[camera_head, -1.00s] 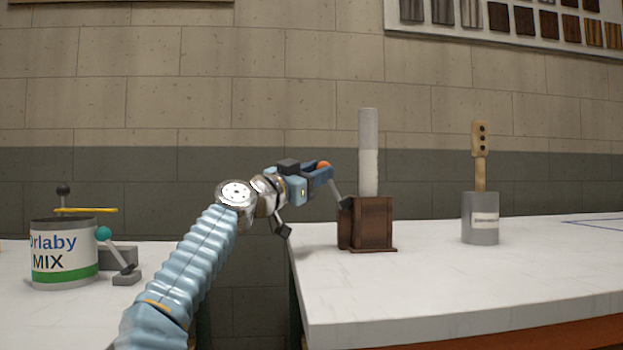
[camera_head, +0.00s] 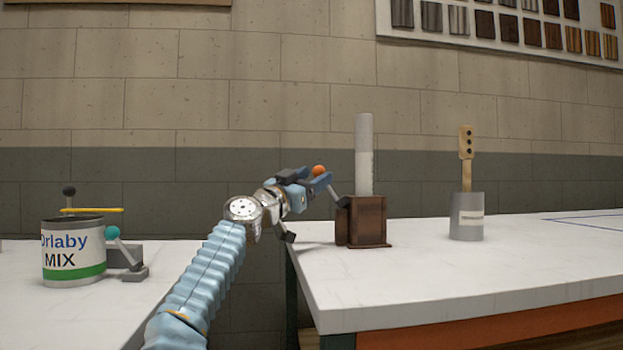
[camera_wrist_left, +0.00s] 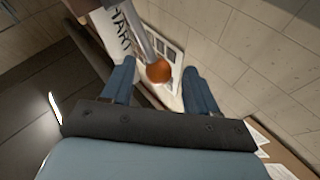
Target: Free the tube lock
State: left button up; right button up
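The tube lock is a lever with an orange knob (camera_head: 319,170) on a grey rod (camera_head: 334,193). The rod leans out to the left from the brown tube holder (camera_head: 371,222). A tall grey-and-white tube (camera_head: 364,155) stands upright in the holder. My left gripper (camera_head: 318,178) is at the knob, left of the holder. In the left wrist view, my left gripper (camera_wrist_left: 159,67) is open, its blue fingers on either side of the orange knob (camera_wrist_left: 158,71), with a gap visible on both sides. My right gripper is not in view.
A grey cup (camera_head: 467,217) with a wooden stick (camera_head: 466,160) stands right of the holder on the white table (camera_head: 450,275). A labelled can (camera_head: 73,265) and a teal-knobbed lever (camera_head: 112,232) are on the left table. A gap separates the tables.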

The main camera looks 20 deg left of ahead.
pick_arm(q)
jog(key=shift+r, duration=0.15)
jog(key=s+d+r+p, duration=0.4)
jog(key=s+d+r, duration=0.2)
jog(key=s+r, duration=0.6)
jog(key=shift+s+r, duration=0.35)
jog(key=shift+r, duration=0.05)
